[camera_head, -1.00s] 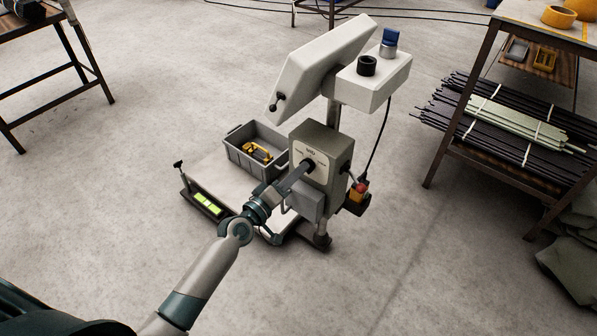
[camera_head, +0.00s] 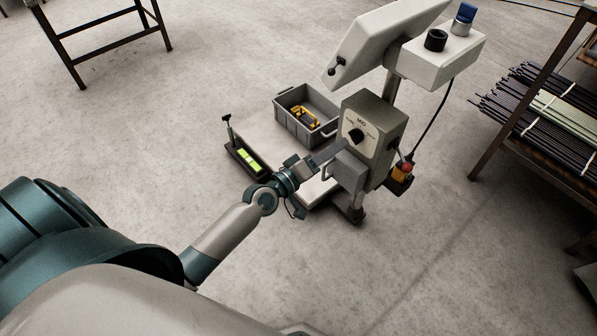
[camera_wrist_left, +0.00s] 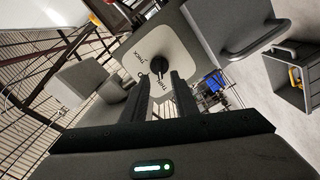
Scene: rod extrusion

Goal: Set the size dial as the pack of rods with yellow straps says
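The size dial is a black knob (camera_head: 356,136) on a pale plate marked MID at the top, with smaller words at the sides. It sits on the front of a grey box (camera_head: 388,122). I cannot tell exactly where its pointer stands. My left gripper (camera_head: 335,152) is just in front of the box, below the knob. In the left wrist view the two dark fingers (camera_wrist_left: 163,82) are apart, with the knob (camera_wrist_left: 160,66) beyond their tips; contact is not clear. No pack with yellow straps shows clearly. My right gripper is not in view.
Packs of dark rods (camera_head: 530,118) and a pale green pack (camera_head: 572,126) with whitish straps lie on the rack at right. A grey crate (camera_head: 283,117) with a yellow item stands behind my gripper. A red-and-yellow switch (camera_head: 403,170) is on the box's right side.

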